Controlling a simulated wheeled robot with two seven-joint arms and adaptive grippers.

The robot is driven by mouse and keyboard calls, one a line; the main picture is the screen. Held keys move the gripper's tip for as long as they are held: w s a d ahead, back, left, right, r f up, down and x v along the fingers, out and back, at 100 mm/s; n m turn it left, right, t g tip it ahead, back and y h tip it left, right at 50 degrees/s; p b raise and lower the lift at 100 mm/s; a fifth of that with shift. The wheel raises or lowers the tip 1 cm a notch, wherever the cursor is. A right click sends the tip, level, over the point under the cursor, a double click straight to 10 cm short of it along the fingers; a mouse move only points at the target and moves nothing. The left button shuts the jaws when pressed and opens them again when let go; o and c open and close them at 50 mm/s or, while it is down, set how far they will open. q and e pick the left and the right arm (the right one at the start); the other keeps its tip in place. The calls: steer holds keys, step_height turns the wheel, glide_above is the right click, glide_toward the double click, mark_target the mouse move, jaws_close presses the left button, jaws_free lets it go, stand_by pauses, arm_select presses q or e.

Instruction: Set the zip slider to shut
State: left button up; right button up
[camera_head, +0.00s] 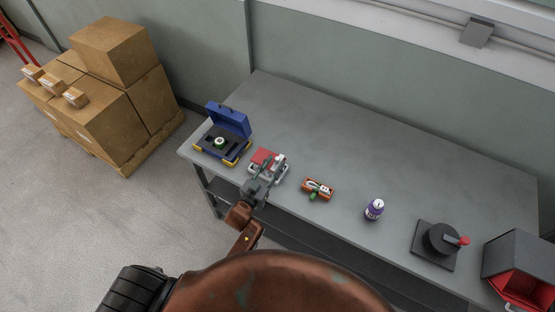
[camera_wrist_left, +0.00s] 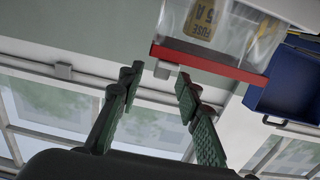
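The zip pouch (camera_wrist_left: 230,35) is clear, with a yellow label inside and a red zip strip (camera_wrist_left: 215,64) along its edge in the left wrist view. The small grey zip slider (camera_wrist_left: 164,70) sits near the left end of that strip. My left gripper (camera_wrist_left: 158,84) is open, its two green fingers apart with the slider showing between and just beyond the tips; I cannot tell whether they touch it. In the head view the left gripper (camera_head: 264,178) is at a small red and white item (camera_head: 264,157) on the bench, partly hiding it. My right gripper is not in view.
The grey bench (camera_head: 330,130) also holds an open blue case (camera_head: 230,120), an orange tray (camera_head: 318,188), a purple bottle (camera_head: 374,209), a dark device with a red knob (camera_head: 440,240) and a grey and red bin (camera_head: 520,265). The bench's rear is clear. Cardboard boxes (camera_head: 110,90) stand left.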

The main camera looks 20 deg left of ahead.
arm_select(q)
steer(key=s+a, duration=0.1)
steer(key=s, duration=0.7)
steer(key=shift+s+a, duration=0.3)
steer(key=shift+s, duration=0.05)
steer(key=shift+a, duration=0.1)
